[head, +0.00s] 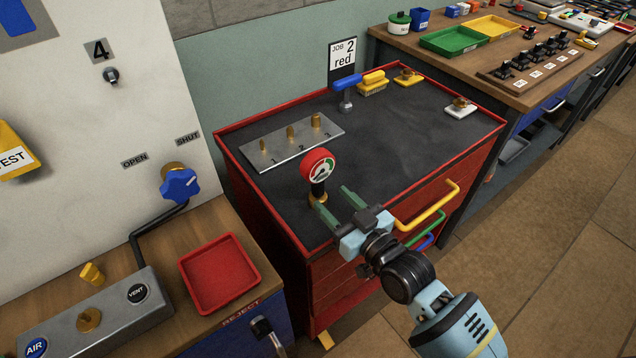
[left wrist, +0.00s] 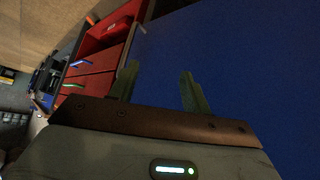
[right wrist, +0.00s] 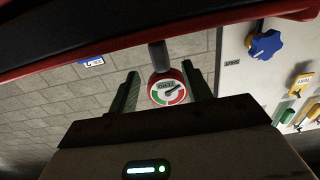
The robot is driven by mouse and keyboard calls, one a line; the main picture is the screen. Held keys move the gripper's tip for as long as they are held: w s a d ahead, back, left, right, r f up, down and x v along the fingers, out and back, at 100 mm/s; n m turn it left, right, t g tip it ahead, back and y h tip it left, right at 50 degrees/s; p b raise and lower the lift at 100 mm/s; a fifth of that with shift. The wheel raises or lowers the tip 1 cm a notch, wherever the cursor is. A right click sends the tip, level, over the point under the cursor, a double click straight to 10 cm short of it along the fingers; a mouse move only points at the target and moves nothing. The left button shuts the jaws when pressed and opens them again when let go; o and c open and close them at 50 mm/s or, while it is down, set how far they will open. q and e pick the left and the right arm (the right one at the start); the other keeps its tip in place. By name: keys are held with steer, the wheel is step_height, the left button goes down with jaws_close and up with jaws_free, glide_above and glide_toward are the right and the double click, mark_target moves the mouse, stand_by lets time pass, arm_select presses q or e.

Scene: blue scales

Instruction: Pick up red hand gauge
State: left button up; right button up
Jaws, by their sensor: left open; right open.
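The red hand gauge (head: 319,167) stands upright on the dark top of the red tool cabinet, near its front left edge. It has a round red head, a white and green dial, a black stem and a brass foot. My right gripper (head: 335,204) is open beside it at the cabinet's near edge, fingers pointing toward the gauge. In the right wrist view the gauge (right wrist: 167,88) shows between the two open fingers (right wrist: 165,90), with a gap on each side. My left gripper (left wrist: 160,88) is open and empty in front of a blue surface; it does not show in the head view.
A steel plate (head: 265,157) with several brass fittings lies behind the gauge. A blue-handled valve (head: 346,89) and a "JOB 2 red" sign (head: 343,56) stand at the back. A red tray (head: 219,274) is on the left bench. The cabinet top's middle is clear.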

mark_target(322, 188)
steer(key=shift+x, duration=2.4)
steer(key=shift+r, duration=0.1)
jaws_close()
